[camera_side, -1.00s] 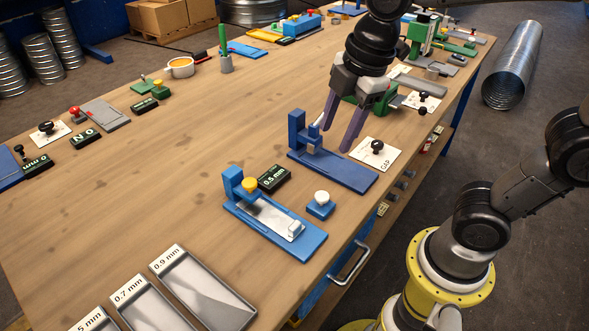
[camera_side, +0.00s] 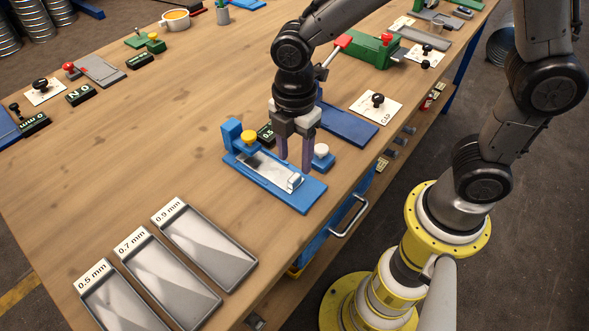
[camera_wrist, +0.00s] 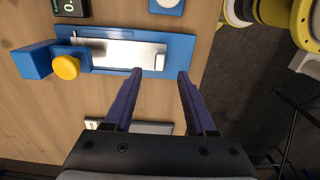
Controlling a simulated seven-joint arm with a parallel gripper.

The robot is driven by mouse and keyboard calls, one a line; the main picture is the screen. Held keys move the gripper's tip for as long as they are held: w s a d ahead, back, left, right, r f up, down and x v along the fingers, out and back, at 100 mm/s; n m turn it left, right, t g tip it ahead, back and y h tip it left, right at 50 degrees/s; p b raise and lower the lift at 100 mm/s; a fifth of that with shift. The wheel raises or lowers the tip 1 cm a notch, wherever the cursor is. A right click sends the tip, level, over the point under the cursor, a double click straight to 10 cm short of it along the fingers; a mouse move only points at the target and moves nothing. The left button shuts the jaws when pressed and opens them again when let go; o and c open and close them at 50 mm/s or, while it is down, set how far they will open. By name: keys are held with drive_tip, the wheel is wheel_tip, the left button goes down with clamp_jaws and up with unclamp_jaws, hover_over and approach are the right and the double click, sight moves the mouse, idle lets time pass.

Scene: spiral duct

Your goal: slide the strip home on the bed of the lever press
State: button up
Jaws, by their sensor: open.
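The lever press (camera_side: 232,143) is blue with a yellow knob (camera_side: 248,137) and a flat bed (camera_side: 291,199). The metal strip (camera_side: 262,166) lies along the bed, its left end close to the yellow knob. A pale upright block (camera_side: 294,181) stands at the strip's right end. In the wrist view the strip (camera_wrist: 115,54) and the block (camera_wrist: 160,58) show above my fingertips. My gripper (camera_side: 294,165) is open and empty, pointing down near the strip's right end. In the wrist view the gripper (camera_wrist: 160,72) has its fingers apart, just short of the press bed (camera_wrist: 180,52).
A blue block with a white knob (camera_side: 322,151) stands close behind my gripper. A dark label block (camera_side: 265,134) is behind the press. Trays marked 0.5 mm (camera_side: 118,308), 0.7 mm (camera_side: 170,280) and 0.9 mm (camera_side: 209,247) lie in front.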

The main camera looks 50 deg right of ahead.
sight(295, 177)
drive_tip(key=shift+f, duration=2.75)
clamp_jaws()
drive_tip(key=c, duration=0.7)
unclamp_jaws()
clamp_jaws()
drive_tip(key=shift+s+r, duration=0.2)
drive_tip(key=shift+s, duration=2.55)
